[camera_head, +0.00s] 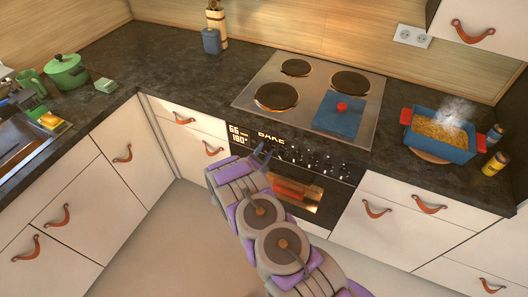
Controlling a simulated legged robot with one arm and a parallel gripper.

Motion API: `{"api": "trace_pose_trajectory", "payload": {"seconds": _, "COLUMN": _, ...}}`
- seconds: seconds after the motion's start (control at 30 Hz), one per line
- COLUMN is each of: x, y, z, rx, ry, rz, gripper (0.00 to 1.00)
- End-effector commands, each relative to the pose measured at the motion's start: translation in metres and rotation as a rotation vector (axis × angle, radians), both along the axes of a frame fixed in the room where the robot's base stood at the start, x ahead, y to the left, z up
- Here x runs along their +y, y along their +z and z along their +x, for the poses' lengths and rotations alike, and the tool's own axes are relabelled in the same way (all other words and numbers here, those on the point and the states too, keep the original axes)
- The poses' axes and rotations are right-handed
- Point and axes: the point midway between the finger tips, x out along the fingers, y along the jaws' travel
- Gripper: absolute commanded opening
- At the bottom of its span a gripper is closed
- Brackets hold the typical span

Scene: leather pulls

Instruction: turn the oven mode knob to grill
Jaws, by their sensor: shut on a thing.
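The oven (296,187) is built in under the hob, with a lit window in its door. Its black control panel (335,166) has a row of small knobs and a lit display (238,136) that reads 65 and 180°. The lit word BAKE (271,136) shows to the right of the display. My gripper (265,153) reaches up to the left part of the panel, just below BAKE, and is shut on a knob there. The fingers hide that knob, so its pointer cannot be read. My arm covers part of the oven door.
The steel hob (278,72) has a blue, red-knobbed item (338,115) on it. A steaming blue dish (440,144) stands on the right counter by two small jars (494,163). A green pot (66,71) and sink are at left. Drawers with leather pulls (376,209) flank the oven.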

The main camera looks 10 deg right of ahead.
Motion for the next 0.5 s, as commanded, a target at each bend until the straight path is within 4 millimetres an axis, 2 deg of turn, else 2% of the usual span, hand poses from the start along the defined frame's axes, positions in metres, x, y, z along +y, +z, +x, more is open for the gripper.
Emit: {"api": "trace_pose_trajectory", "payload": {"seconds": 0.5, "x": -0.0010, "y": -0.0032, "z": -0.0021, "rx": -0.149, "ry": -0.001, "rz": 0.220, "gripper": 0.10}}
